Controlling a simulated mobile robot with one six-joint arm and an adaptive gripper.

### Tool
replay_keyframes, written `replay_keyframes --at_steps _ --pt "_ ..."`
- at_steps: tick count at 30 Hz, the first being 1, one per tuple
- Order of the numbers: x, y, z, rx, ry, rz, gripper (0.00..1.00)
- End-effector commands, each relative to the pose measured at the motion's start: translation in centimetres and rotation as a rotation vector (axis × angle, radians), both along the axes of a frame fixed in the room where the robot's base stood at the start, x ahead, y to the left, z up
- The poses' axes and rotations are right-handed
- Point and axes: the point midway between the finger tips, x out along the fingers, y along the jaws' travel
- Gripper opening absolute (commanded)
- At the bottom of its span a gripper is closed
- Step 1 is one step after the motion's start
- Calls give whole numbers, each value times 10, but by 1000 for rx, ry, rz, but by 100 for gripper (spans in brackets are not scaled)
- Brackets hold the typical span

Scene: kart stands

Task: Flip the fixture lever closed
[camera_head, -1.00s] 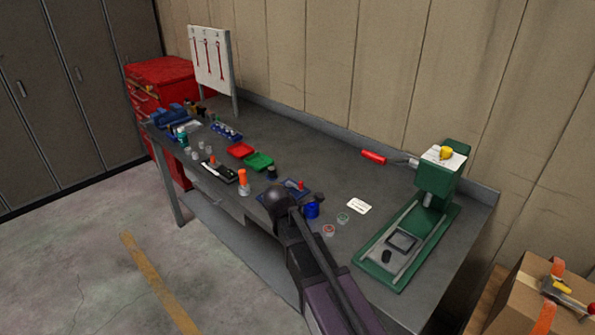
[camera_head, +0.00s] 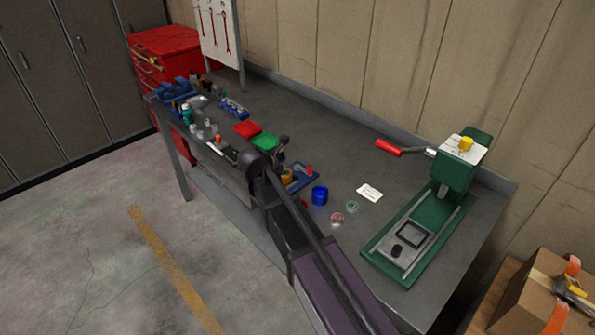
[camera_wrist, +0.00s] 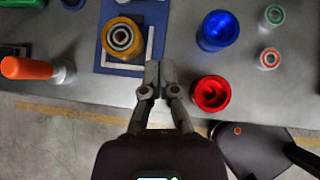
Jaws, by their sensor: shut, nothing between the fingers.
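A blue fixture plate (camera_head: 304,182) lies on the bench, partly hidden behind my arm in the head view. An upright red part (camera_head: 309,169), which looks like the lever's handle, stands at its right side. The plate also shows in the wrist view (camera_wrist: 103,62), with a pale angled bracket and a yellow ring part (camera_wrist: 122,38) with a metal centre. I cannot make out the lever there. My gripper (camera_wrist: 160,72) is shut and empty, over the plate's near right corner in the wrist view. Whether it touches anything is unclear. My arm hides it in the head view.
A blue cup (camera_wrist: 218,30), a red cup-like part (camera_wrist: 210,93) and two small rings lie right of the plate. An orange-handled tool (camera_wrist: 28,68) lies left. A green press (camera_head: 455,168) stands at the bench's right; red and green trays (camera_head: 263,141) lie behind.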

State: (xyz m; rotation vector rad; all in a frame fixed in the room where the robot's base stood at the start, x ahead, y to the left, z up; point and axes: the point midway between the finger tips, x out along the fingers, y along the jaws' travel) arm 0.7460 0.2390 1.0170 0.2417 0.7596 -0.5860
Motion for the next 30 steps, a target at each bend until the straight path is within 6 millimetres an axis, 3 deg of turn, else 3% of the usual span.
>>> replay_keyframes --at_steps 30 --pt "55 -40 -70 1 0 -5 0"
